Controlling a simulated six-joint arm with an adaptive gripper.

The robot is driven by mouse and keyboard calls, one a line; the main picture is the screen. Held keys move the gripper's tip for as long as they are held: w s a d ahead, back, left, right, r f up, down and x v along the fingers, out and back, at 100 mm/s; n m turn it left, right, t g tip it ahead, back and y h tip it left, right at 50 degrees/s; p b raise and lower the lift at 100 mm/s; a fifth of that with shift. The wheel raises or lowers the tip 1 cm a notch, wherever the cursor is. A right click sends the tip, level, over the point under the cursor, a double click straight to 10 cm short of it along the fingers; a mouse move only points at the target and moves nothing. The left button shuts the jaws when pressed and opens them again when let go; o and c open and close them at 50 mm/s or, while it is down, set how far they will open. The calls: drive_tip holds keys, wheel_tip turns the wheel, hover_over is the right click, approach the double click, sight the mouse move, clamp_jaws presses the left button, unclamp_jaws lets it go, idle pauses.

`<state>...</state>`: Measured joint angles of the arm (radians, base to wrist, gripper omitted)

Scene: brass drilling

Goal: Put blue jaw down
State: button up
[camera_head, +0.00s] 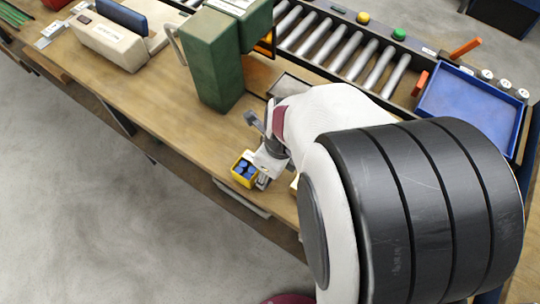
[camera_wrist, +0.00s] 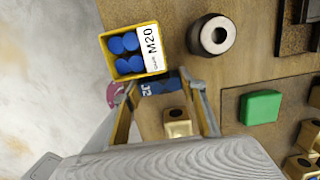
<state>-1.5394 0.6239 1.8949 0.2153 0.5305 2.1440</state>
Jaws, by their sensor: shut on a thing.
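My gripper (camera_wrist: 160,84) is shut on a blue jaw (camera_wrist: 160,82), a small block with pale marking, held across the fingertips in the wrist view. The jaw is right beside the yellow box's near edge; I cannot tell whether it touches the bench. In the head view my gripper (camera_head: 265,167) is low over the bench's front edge, just right of the box, and the jaw cannot be made out there.
The yellow box (camera_wrist: 106,54), labelled M20, holds several blue cylinders. A dark ring-shaped part (camera_wrist: 212,35) stands right of it. A brass block (camera_wrist: 178,122) shows between my fingers. A green block (camera_wrist: 260,107) lies to the right. Some bare wood lies between them.

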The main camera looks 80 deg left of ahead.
drive_tip(key=o, duration=1.2)
drive_tip(key=shift+r, duration=0.2)
wheel_tip(320, 180, up, 12)
drive_tip(key=w+d, duration=0.1)
drive_tip(key=shift+w+d, duration=0.15)
drive_tip(key=shift+f, duration=0.15)
